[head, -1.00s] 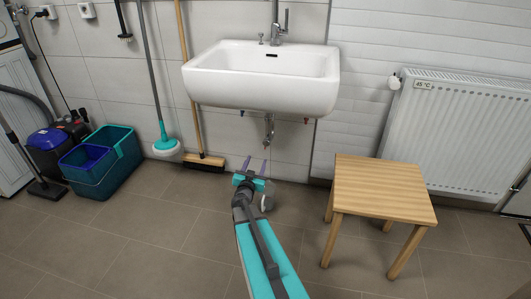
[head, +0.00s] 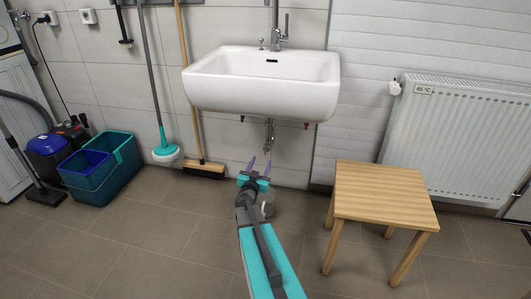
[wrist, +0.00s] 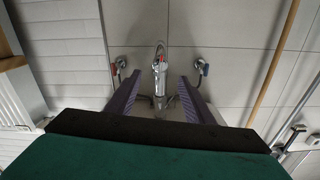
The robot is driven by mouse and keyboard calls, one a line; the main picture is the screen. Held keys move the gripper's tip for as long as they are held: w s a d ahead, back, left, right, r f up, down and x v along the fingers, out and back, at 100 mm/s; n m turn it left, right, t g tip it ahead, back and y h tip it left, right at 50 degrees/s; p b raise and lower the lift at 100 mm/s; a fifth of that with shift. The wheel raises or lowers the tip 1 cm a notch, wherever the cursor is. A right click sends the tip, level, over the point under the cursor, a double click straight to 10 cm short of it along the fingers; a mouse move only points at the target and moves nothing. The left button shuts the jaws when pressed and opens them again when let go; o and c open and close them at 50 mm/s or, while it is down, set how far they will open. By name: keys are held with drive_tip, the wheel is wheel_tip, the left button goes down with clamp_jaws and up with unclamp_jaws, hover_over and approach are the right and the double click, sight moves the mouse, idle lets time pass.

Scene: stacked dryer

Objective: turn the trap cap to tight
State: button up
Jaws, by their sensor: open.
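The chrome trap (head: 268,132) hangs below the white sink (head: 262,85), with its cap (head: 267,150) at the lower end. My gripper (head: 260,162) is open and empty, its two purple fingers pointing up toward the trap from just below and slightly left of it. In the wrist view, the trap (wrist: 160,75) shows between the two spread fingers (wrist: 160,82), with a small red mark on it. The fingers appear apart from it. How tight the cap is cannot be told.
Valves with blue (head: 242,118) and red (head: 306,126) handles flank the trap. A wooden stool (head: 385,190) stands to the right. A broom (head: 203,170), a mop (head: 166,154) and a teal bucket (head: 100,175) stand left. The floor between is clear.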

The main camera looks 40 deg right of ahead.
sight(266, 151)
drive_tip(key=shift+b+x, duration=1.3)
drive_tip(key=shift+x, duration=4.2)
drive_tip(key=shift+s, duration=0.1)
drive_tip(key=shift+c, duration=0.5)
drive_tip(key=c, duration=0.9)
drive_tip(key=shift+f, duration=0.1)
drive_tip(key=shift+c, duration=0.2)
